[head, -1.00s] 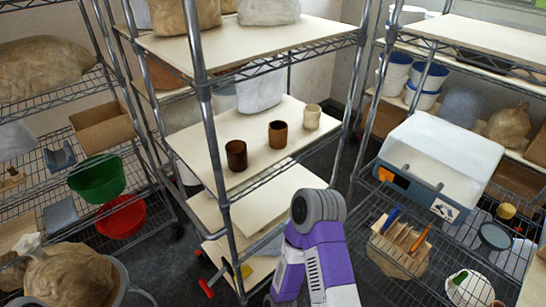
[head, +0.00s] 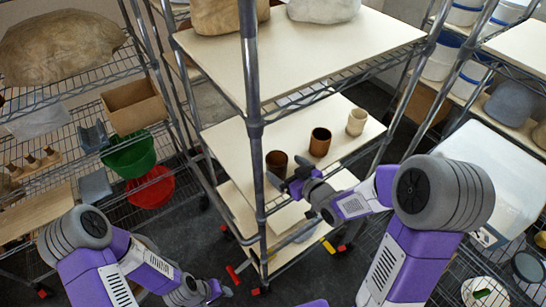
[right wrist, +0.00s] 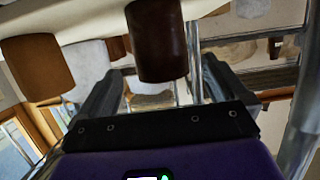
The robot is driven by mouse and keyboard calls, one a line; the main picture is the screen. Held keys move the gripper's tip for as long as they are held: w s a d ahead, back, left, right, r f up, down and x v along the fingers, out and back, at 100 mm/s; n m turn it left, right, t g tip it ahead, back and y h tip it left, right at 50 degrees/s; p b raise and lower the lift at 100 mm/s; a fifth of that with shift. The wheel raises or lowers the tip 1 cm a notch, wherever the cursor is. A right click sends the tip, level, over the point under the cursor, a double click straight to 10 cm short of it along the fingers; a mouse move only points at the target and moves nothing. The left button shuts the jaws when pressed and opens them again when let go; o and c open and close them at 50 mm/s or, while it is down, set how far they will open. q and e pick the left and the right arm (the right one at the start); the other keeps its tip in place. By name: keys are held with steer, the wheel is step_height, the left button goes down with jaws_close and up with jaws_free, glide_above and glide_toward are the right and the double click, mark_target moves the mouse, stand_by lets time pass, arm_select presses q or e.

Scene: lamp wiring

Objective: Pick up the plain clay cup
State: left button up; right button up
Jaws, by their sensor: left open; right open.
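Three small cups stand upright in a row on the middle shelf (head: 235,135) of the rack. The nearest is dark brown (head: 276,158), the middle one is reddish brown (head: 320,142), and the far one is pale cream (head: 356,121). I cannot tell for certain which is the plain clay cup. My right gripper (head: 285,176) is open at the shelf's front, by the dark brown cup. In the right wrist view the dark brown cup (right wrist: 157,40) is ahead between the open fingers, and a lighter brown cup (right wrist: 38,65) is at left. My left gripper (head: 222,292) is open, low, outside the rack.
The rack's front upright post (head: 254,110) stands just left of my right gripper. The upper shelf (head: 300,50) with wrapped lumps is above the cups. Green (head: 130,155) and red (head: 150,188) bowls sit on the left rack. A white-topped box (head: 500,180) is at right.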

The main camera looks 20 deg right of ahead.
mark_target(272, 159)
steer(key=shift+w+a, duration=0.1)
steer(key=shift+a, duration=0.05)
steer(key=shift+s+a+r, duration=0.1)
steer(key=shift+s, duration=0.2)
steer(key=shift+w+a, duration=0.1)
steer(key=shift+w, duration=0.05)
steer(key=x, duration=0.2)
steer(key=p+x, duration=0.1)
steer(key=x, duration=0.1)
steer(key=shift+w+d+f, duration=0.15)
steer(key=shift+d+f, duration=0.1)
arm_select(q)
steer(key=shift+s+r, duration=0.7)
steer(key=shift+r, duration=0.2)
arm_select(e)
steer(key=shift+w+a, duration=0.15)
steer(key=shift+w, duration=0.15)
steer(key=shift+f, duration=0.1)
arm_select(q)
steer(key=shift+w, duration=0.1)
arm_select(e)
steer(key=shift+w, duration=0.1)
steer(key=shift+c, duration=0.2)
steer(key=c, duration=1.2)
